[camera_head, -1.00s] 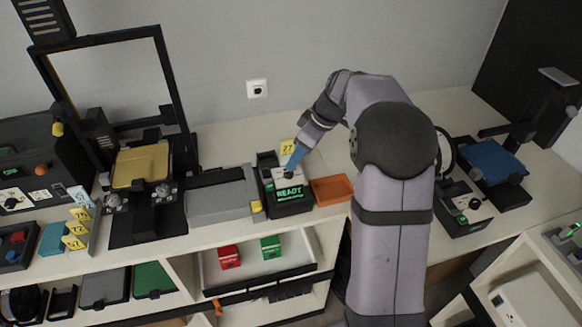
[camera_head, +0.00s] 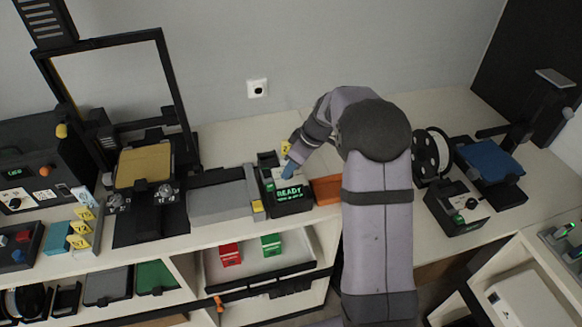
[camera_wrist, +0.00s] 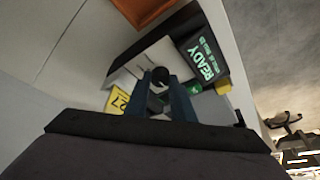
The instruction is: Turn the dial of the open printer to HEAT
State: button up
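The open printer (camera_head: 187,118) has a black frame and a yellow bed (camera_head: 145,165); it stands at the left in the head view. To its right is a dark control box (camera_head: 290,207) with a lit green READY display, also in the wrist view (camera_wrist: 201,62). A round black dial knob (camera_wrist: 160,75) sits on the box's pale face. My gripper (camera_head: 287,172) is down at this face; its blue fingers (camera_wrist: 160,80) stand apart with the knob at their tips. Whether they touch it cannot be told. The dial marks are unreadable here.
A yellow 27 tag (camera_wrist: 118,100) stands by the box. An orange tray (camera_head: 327,190) lies close at its right. A similar control box (camera_head: 457,208), a spool (camera_head: 431,152) and a blue-bed printer (camera_head: 490,165) are further right. A grey unit (camera_head: 220,200) stands left.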

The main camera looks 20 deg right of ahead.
grip_shut()
jog(key=shift+m+b, duration=0.3)
jog(key=shift+m, duration=0.1)
jog(key=m+h, duration=0.1)
jog(key=m, duration=0.1)
jog(key=shift+s+a+m+t+b, duration=0.1)
jog(key=shift+a+m+t+b, duration=0.05)
jog(key=shift+m+t+b, duration=0.2)
jog(key=m, duration=0.1)
jog(key=m+h+p, duration=0.1)
jog(key=m, duration=0.1)
jog(key=shift+a+r+t, duration=0.1)
jog(key=shift+r+t, duration=0.1)
jog(key=shift+t, duration=0.05)
jog(key=shift+m+h+p, duration=0.6)
jog(key=shift+m+p, duration=0.4)
jog(key=shift+m, duration=0.05)
jog(key=shift+f, duration=0.1)
jog(key=o, duration=0.7)
grip_release()
